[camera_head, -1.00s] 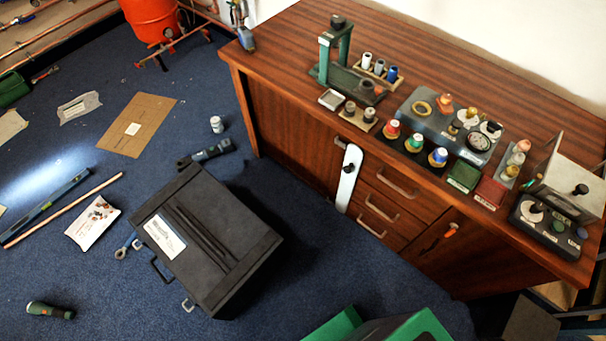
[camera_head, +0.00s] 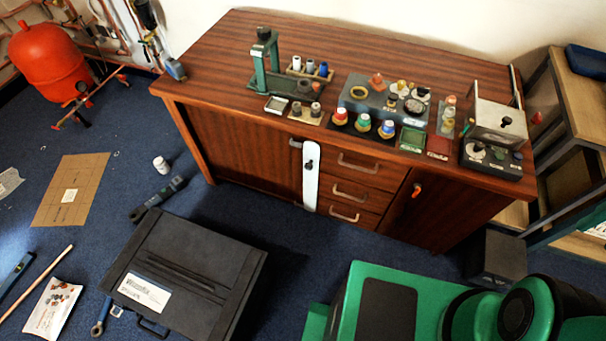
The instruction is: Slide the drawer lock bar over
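The drawer lock bar (camera_head: 311,182) is a white upright strip with a black knob (camera_head: 309,163) in its upper part. It stands on the front of the wooden cabinet (camera_head: 245,160), at the left edge of a stack of three drawers (camera_head: 350,190) with metal handles. A bracket shows at its upper end and another at its lower end. The green and black parts of my own body fill the lower right of the view. My gripper's fingers cannot be made out, so its state and distance from the bar do not show.
A black case (camera_head: 190,262) lies on the blue carpet in front of the cabinet. A dark box (camera_head: 497,257) stands at the cabinet's right end, beside a shelf unit (camera_head: 570,130). Small tools and fittings crowd the cabinet top.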

